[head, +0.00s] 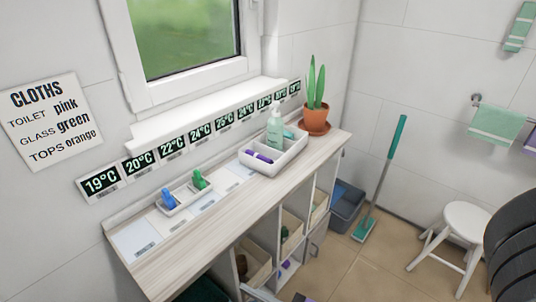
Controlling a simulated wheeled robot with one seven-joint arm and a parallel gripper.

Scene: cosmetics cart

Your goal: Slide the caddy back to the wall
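The caddy (262,167) is a white, open-topped box with compartments, upright on the right half of the pale wood shelf top (215,222). It holds a pale green pump bottle (274,130), a purple item (258,156) and a green item at its right end. Its near corner is close to the front edge of the shelf top. Its far side faces the wall (60,205) under the window; the exact gap there is hard to tell. My gripper is not in view.
A potted plant (316,120) stands right of the caddy. A small white tray (172,207) with blue and green items sits to its left, among flat cards (135,240). Temperature labels line the wall behind. A white stool (466,222) and a mop (384,180) stand at right.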

